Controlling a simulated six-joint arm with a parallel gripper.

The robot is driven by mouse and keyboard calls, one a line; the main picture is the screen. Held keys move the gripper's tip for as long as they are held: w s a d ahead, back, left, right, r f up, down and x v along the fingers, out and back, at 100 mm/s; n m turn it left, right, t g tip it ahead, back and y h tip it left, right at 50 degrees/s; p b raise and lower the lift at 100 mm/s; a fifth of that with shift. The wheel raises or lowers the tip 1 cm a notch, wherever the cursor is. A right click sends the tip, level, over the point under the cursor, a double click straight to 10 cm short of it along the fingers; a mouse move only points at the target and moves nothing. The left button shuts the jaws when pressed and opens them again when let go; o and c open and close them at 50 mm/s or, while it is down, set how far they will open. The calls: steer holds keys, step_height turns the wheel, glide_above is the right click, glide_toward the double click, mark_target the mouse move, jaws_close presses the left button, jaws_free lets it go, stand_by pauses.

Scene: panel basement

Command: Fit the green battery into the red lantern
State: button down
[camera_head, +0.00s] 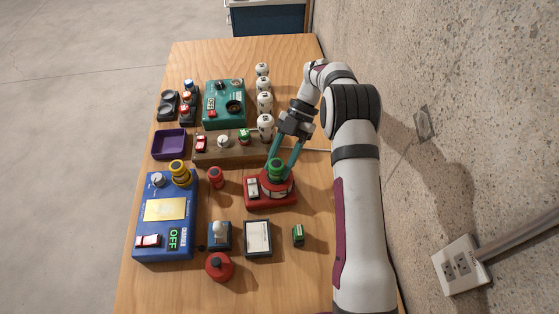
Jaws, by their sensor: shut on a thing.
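The green cylinder that looks like the green battery (277,169) is between the fingertips of my gripper (278,168). My gripper is shut on it. It is directly above or partly in the round red top of a red unit, which looks like the red lantern (285,203). I cannot tell how deep the cylinder sits. The lantern's red base stands on the table, with a white-and-red switch (252,187) at its left. The fingers come down from the upper right and partly cover the round top.
A wooden block (210,156) with small parts stands behind the lantern. A blue panel (183,215) is at left, a framed card (257,238) and small green box (298,235) in front, a red knob (215,177) beside. The wall (450,130) is right.

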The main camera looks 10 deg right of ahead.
steer(key=shift+f, duration=0.15)
steer(key=shift+r, duration=0.8)
steer(key=shift+f, duration=0.8)
stand_by(0.4)
steer(key=c, duration=0.7)
jaws_free()
steer(key=shift+o, duration=0.2)
